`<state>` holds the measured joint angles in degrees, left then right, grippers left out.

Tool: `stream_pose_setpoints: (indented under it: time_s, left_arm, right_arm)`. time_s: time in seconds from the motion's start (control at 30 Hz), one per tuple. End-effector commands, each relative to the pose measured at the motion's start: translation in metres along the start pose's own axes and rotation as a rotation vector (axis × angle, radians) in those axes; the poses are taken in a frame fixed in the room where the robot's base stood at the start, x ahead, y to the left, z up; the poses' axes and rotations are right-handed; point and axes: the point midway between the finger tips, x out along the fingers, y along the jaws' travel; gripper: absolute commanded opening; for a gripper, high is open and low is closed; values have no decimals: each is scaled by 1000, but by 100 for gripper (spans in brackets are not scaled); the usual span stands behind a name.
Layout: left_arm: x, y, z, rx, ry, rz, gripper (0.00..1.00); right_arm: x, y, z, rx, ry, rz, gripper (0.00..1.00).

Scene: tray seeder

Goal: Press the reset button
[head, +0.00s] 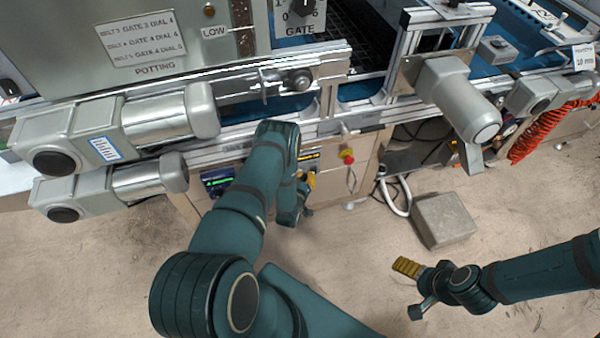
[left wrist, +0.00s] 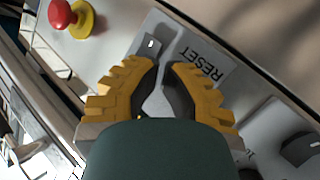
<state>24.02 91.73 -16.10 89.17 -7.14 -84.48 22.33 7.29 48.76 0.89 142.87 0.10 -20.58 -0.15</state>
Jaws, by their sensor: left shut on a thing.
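In the left wrist view the RESET label (left wrist: 200,62) is on a light grey panel plate, just beyond and right of my left gripper's fingertips (left wrist: 160,68). Its yellow ridged fingers are drawn close together in front of the plate, with a narrow gap at the tips. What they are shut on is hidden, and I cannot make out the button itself. In the head view my left gripper (head: 305,190) is low at the machine's front panel, partly behind my arm. My right gripper (head: 412,288) is over the floor at right, away from the machine; its opening is unclear.
A red button on a yellow base (left wrist: 62,14) is at the wrist view's upper left; it also shows in the head view (head: 347,156). A dark knob (left wrist: 300,148) is at lower right. Grey motors (head: 75,195) jut out at left. A concrete block (head: 444,220) lies on the floor.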

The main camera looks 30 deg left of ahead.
Motion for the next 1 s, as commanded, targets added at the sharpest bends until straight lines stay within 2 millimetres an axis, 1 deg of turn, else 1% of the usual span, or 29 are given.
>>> stream_pose_setpoints:
  time_s: [0.27, 0.53, 0.83, 1.0]
  left_arm:
    - [1, 0, -1, 0, 0, 0, 0]
    - [-7, 3, 3, 0, -1, -1, 0]
    - [-8, 4, 4, 0, 0, 0, 0]
    - [-16, 9, 8, -1, -1, 0, 0]
  right_arm:
    - [0, 0, 0, 0, 0, 0, 89]
    - [-2, -1, 0, 0, 0, 0, 89]
    - [-3, -1, 0, 0, 0, 0, 89]
    - [-7, -2, -1, 0, 0, 0, 89]
